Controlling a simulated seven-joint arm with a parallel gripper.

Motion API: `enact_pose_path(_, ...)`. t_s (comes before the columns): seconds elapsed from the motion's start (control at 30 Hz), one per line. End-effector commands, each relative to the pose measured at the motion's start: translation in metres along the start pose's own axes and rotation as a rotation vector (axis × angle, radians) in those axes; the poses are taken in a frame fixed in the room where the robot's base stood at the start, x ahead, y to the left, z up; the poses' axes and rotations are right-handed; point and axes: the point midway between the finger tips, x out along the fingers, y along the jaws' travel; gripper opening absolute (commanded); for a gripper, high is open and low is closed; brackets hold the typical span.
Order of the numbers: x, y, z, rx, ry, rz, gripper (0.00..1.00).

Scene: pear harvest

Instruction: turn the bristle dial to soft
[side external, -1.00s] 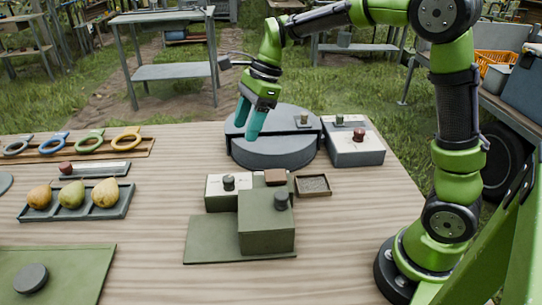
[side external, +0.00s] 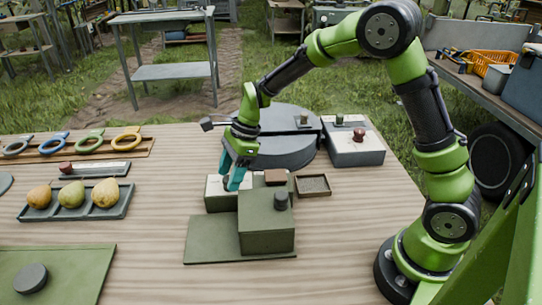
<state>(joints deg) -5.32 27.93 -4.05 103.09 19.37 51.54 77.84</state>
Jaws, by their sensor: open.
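A white-topped green box (side external: 213,190) stands on the table behind a larger green block, with a dark knob on top that is now mostly hidden by my fingers. I cannot read any marks on it, so I cannot tell the knob's setting. My gripper (side external: 234,180) points down with teal fingers over this white top, at the knob. The fingers are open; whether they touch the knob I cannot tell.
A brown block (side external: 275,177) and a small tray (side external: 313,186) stand right of the white top. A round grey turntable (side external: 280,152) and a grey box with a red knob (side external: 353,150) are behind. Pears in a tray (side external: 122,208) lie left.

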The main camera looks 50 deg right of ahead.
Motion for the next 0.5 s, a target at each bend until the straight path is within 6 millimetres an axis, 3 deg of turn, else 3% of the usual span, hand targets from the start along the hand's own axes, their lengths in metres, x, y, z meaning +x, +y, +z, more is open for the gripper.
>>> enact_pose_path(0.07, -0.0001, 0.0000, 0.0000, 0.000, 0.000, 0.000, 0.58)
enact_pose_path(0.4, -0.0005, 0.0000, -0.0001, 0.000, 0.000, 0.000, 0.07)
enact_pose_path(0.5, -0.0006, 0.0000, -0.0002, 0.000, 0.000, 0.001, 0.03)
